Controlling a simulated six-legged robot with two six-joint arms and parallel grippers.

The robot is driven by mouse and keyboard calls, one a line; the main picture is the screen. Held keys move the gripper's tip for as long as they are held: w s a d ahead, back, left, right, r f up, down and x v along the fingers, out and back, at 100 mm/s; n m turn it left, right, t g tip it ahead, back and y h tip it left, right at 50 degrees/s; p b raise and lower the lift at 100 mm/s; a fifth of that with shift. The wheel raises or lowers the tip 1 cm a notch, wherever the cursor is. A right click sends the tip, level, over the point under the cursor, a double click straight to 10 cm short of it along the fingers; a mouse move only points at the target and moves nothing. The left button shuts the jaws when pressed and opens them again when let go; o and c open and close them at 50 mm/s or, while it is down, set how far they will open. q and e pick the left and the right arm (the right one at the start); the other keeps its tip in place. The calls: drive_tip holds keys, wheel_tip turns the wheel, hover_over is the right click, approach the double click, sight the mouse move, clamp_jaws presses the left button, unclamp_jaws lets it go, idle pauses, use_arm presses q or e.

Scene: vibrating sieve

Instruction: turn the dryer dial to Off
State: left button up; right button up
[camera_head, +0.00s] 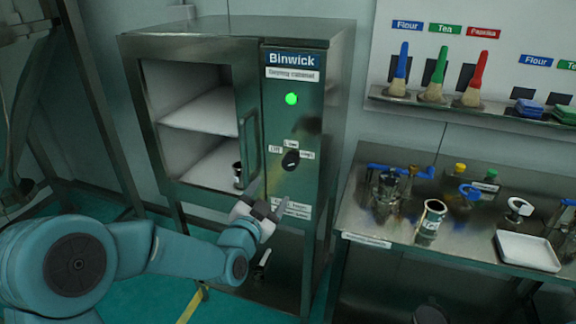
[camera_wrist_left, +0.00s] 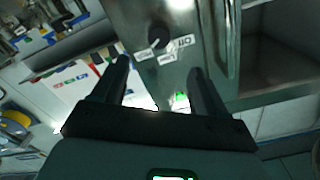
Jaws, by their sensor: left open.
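The dryer (camera_head: 235,100) is a steel cabinet labelled Binwick, with a lit green lamp (camera_head: 291,99) on its right-hand panel. Its black dial (camera_head: 290,160) sits below the lamp, with small white labels around it. The dial also shows in the left wrist view (camera_wrist_left: 158,38), beyond the fingers; I cannot tell its setting for sure. My left gripper (camera_head: 268,200) is open and empty, below the dial and apart from it. Its two dark fingers also show in the left wrist view (camera_wrist_left: 160,88). My right gripper is not in view.
The dryer's door handle (camera_head: 248,145) stands out just left of the dial. A steel table (camera_head: 390,220) on the right holds jars, bottles and a white tray (camera_head: 527,250). Brushes (camera_head: 434,75) hang on the wall rack above it.

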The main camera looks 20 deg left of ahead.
sight(288, 166)
use_arm(q)
drive_tip(key=w+p, duration=0.1)
drive_tip(key=w, duration=0.3)
drive_tip(key=w+p, duration=0.1)
drive_tip(key=w, duration=0.2)
drive_tip(key=w+p, duration=0.1)
drive_tip(key=w, duration=0.3)
drive_tip(key=shift+w+d, duration=0.3)
drive_tip(key=shift+w, duration=0.3)
drive_tip(key=shift+f, duration=0.1)
drive_tip(key=c, duration=1)
